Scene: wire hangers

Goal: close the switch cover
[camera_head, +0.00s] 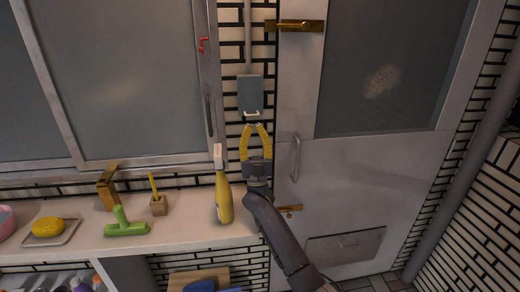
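The switch cover (250,92) is a blue-grey rectangular panel on the tiled wall between the window and the door, below a vertical grey conduit. A small white handle (251,113) shows at its lower edge. I cannot tell how far the cover is tilted from the wall, and no switch is visible. My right gripper (255,127), with yellow fingers, points up just below the handle. Its fingertips are apart with nothing between them, and they appear separate from the cover. My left gripper is not in view.
A counter (180,236) at left holds a yellow white-topped item (223,195), a green squeegee-like tool (126,224), a small wooden holder (158,205) and a yellow sponge (47,227) on a tray. A grey door (420,180) with a vertical handle (295,158) stands at right.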

